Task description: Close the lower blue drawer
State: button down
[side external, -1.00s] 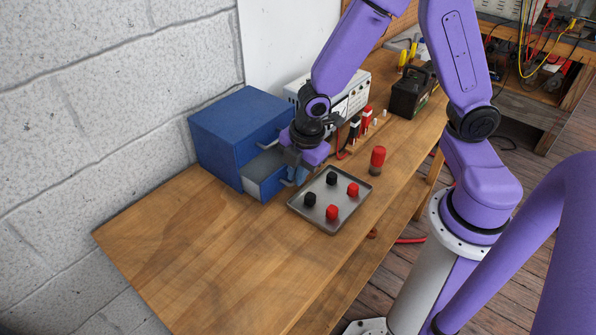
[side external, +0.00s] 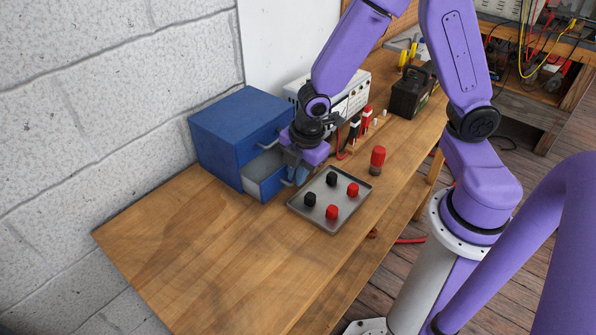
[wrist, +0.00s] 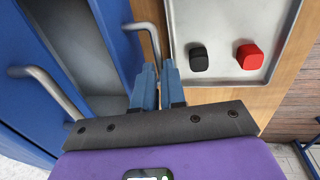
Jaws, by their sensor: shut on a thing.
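The blue drawer cabinet (side external: 215,145) stands against the wall at the back left of the bench. Its lower blue drawer (side external: 276,187) is pulled part way out, with its grey inside showing from above; the drawer also shows in the wrist view (wrist: 118,40). The upper drawer above it is shut. My gripper (side external: 296,168) is at the lower drawer's front. In the wrist view, my gripper's blue fingers (wrist: 160,72) are close together around the near end of the lower drawer's metal handle (wrist: 147,32). In the side view my wrist hides part of the handle.
A grey tray (side external: 343,215) with black and red caps stands close in front of the drawer. A red-topped cylinder (side external: 377,159), a white meter (side external: 352,95) and a black battery box (side external: 410,95) stand to the right. The bench's left front is clear.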

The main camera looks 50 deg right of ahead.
aim_at(284, 176)
jog(key=shift+w, duration=1.75)
jog(key=c, duration=1.2)
grip_release()
jog(key=shift+r, duration=0.1)
jog(key=s+r, duration=0.1)
jog(key=r, duration=0.4)
jog(key=s+r, duration=0.1)
jog(key=r, duration=0.5)
jog(key=s+r, duration=0.1)
jog(key=r, duration=0.5)
